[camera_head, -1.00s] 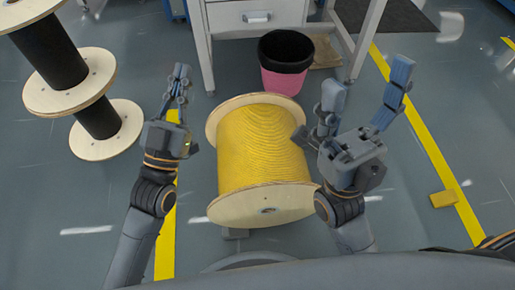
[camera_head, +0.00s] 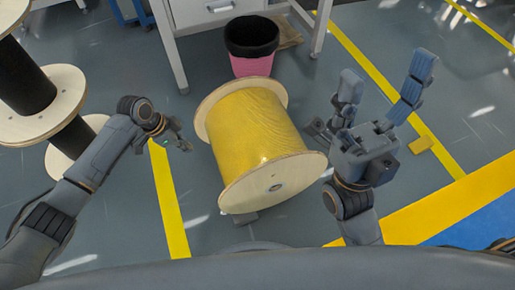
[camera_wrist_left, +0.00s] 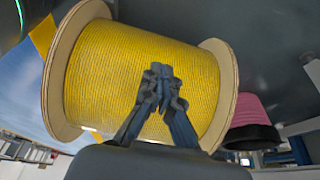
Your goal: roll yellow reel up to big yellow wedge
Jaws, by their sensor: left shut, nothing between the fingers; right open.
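The yellow reel (camera_head: 255,135), yellow cable between two pale wooden flanges, lies on its side on the floor between my grippers. It also fills much of the left wrist view (camera_wrist_left: 105,65). A small yellow block, likely the wedge (camera_head: 421,145), lies by the floor line to the right, well apart from the reel. My left gripper (camera_head: 183,146) is shut and empty left of the reel, pointing at it. In the left wrist view its fingers (camera_wrist_left: 161,72) overlap the reel; contact is unclear. My right gripper (camera_head: 380,92) is open and empty to the right of the reel.
A small grey block (camera_head: 245,217) sits at the reel's near flange. A pink bin (camera_head: 252,62) and a white desk (camera_head: 178,50) stand behind the reel. Black reels with wooden flanges (camera_head: 45,115) stand at the left. The floor between reel and yellow block looks clear beyond my right arm.

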